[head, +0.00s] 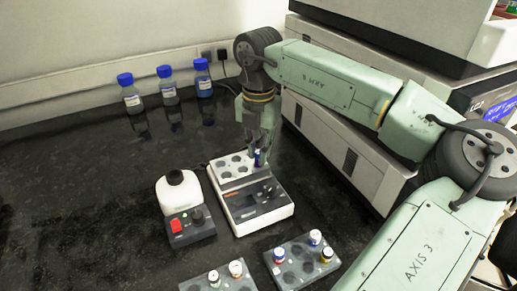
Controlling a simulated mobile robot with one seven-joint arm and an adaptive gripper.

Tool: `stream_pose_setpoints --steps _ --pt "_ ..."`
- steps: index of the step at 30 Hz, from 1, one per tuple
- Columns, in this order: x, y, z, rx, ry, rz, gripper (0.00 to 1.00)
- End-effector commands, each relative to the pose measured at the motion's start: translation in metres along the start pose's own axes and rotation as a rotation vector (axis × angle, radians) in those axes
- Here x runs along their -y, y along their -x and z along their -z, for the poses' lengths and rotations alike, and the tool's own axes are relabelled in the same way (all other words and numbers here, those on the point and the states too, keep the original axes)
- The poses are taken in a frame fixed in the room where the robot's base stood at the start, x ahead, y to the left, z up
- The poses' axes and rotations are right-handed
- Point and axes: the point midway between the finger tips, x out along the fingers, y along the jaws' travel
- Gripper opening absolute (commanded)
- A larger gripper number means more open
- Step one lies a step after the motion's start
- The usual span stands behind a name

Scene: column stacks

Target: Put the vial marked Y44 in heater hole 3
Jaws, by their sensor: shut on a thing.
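The heater (252,208) is a white device with a grey block of several holes (225,175) at its back. My gripper (260,150) points down over the right side of that block. It is shut on a small vial with a blue part (258,158). The vial is upright at the right side of the block; I cannot tell whether it is in a hole or just above it. Its marking and the hole numbers are too small to read.
Two grey racks hold capped vials, one at the front right (292,268) and one at the front (205,284). Blue-capped bottles (168,88) stand at the wall. Large white instruments (345,150) bound the right. The left bench is clear.

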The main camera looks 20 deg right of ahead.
Motion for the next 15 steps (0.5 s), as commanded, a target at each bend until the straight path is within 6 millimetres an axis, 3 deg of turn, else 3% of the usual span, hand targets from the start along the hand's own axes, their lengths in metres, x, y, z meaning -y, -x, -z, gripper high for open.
stream_pose_setpoints --steps 15 --pt "0.000 -0.013 0.000 0.000 0.000 0.000 0.00"
